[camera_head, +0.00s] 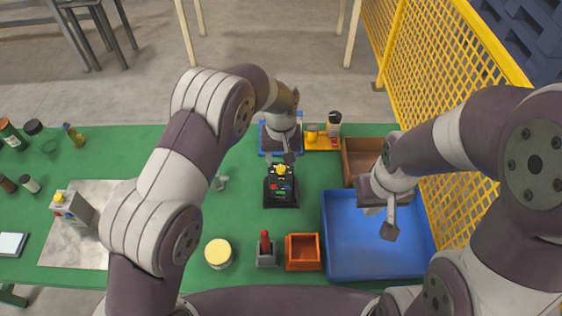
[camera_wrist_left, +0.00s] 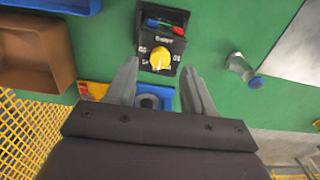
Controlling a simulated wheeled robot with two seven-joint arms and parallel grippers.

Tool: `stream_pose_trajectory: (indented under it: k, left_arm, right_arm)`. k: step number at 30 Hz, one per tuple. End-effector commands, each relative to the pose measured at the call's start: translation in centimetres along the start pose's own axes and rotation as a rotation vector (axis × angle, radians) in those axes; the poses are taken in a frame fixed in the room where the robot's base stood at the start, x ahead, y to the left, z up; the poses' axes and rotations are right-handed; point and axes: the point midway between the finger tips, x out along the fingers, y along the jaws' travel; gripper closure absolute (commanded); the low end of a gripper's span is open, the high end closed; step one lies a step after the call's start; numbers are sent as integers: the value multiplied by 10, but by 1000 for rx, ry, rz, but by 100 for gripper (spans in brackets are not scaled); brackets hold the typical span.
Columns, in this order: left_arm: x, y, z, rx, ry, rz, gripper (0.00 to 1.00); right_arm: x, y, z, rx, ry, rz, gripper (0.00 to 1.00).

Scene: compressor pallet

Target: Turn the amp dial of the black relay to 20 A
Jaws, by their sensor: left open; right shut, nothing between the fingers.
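The black relay (camera_head: 281,187) stands upright near the middle of the green table. It has a yellow amp dial (camera_head: 281,169) and small red, blue and green parts on its face. In the left wrist view the dial (camera_wrist_left: 160,58) shows as a round yellow knob with white marks around it; the numbers are too small to read surely. My left gripper (camera_head: 280,157) is open just behind the relay. My right gripper (camera_head: 390,232) is shut and empty above the blue tray.
The blue tray (camera_head: 334,262) lies right of the relay, with a brown bin (camera_head: 352,180) behind it. An orange bin (camera_head: 303,264), red-handled lever (camera_head: 265,245) and cream round lid (camera_head: 218,252) stand in front. A yellow mesh fence (camera_head: 458,215) borders the right.

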Motion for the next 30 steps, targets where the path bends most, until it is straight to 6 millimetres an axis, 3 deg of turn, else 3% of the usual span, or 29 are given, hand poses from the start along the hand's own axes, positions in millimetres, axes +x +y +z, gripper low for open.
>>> stream_pose_trajectory:
  k: [6,14,15,20,30]
  left_arm:
    - [27,0,0,1,0,0,47]
    - [31,0,0,1,1,0,47]
    - [31,0,0,1,1,0,51]
    - [31,0,0,2,1,0,100]
    - [30,0,-1,78,2,1,100]
  right_arm:
    - [-8,0,-1,0,0,0,100]
    - [-8,0,-1,0,-1,0,100]
    - [-8,0,-1,0,-1,0,100]
    - [-8,0,-1,0,-1,0,100]
    - [-4,0,0,0,-1,0,100]
